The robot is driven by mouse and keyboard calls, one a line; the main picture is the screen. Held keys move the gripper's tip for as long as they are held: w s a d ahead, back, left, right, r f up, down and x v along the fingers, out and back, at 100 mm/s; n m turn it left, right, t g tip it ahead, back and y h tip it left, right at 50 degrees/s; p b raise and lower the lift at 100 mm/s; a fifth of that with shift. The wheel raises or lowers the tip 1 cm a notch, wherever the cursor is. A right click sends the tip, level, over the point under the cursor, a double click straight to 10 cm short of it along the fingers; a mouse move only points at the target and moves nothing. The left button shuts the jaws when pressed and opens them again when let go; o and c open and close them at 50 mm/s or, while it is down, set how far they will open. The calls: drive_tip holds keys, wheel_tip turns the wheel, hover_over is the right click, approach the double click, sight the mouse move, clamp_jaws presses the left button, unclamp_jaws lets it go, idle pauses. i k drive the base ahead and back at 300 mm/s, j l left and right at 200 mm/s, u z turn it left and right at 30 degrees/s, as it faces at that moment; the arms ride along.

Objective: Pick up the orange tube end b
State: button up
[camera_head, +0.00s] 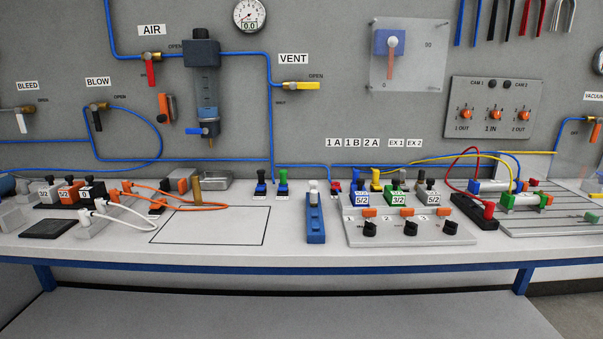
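An orange tube (202,207) lies on the left half of the bench top. My gripper is not in view.
White tubes (128,217) lie just in front of the orange tube. A black-outlined bare area (212,232) is to its right. A blue upright fixture (315,220) and a valve panel (408,230) stand farther right. Blue tubing and labelled valves line the wall.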

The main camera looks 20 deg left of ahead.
sight(126, 186)
drive_tip(key=u, duration=0.8)
drive_tip(key=i+j+u, duration=0.15)
drive_tip(key=j+u, duration=0.25)
drive_tip(key=i+j+u, duration=0.2)
drive_tip(key=j+u, duration=0.2)
